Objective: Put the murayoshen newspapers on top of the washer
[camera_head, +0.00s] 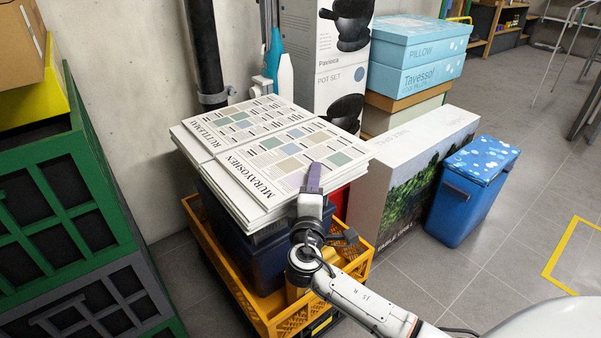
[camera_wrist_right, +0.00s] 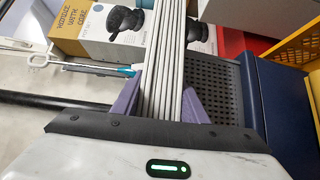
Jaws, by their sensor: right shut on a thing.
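The murayoshen newspapers (camera_head: 290,160) are a flat white stack with the title along the left edge. They lie beside the Rutilismay stack (camera_head: 232,122), above a dark blue box (camera_head: 250,262). My right gripper (camera_head: 312,180) is at the near right edge of the murayoshen newspapers. In the right wrist view, its purple fingers (camera_wrist_right: 160,100) are shut on the layered edge of the stack (camera_wrist_right: 166,50), one finger on each side. My left gripper is not in view. I cannot make out a washer in these views.
A yellow crate (camera_head: 268,325) holds the dark blue box. A green crate stack (camera_head: 75,160) stands at left. A tall white box (camera_head: 400,185) and a blue bin (camera_head: 460,205) stand at right. Boxes and a pipe (camera_head: 206,50) are behind. Open tiled floor (camera_head: 480,260) lies to the right.

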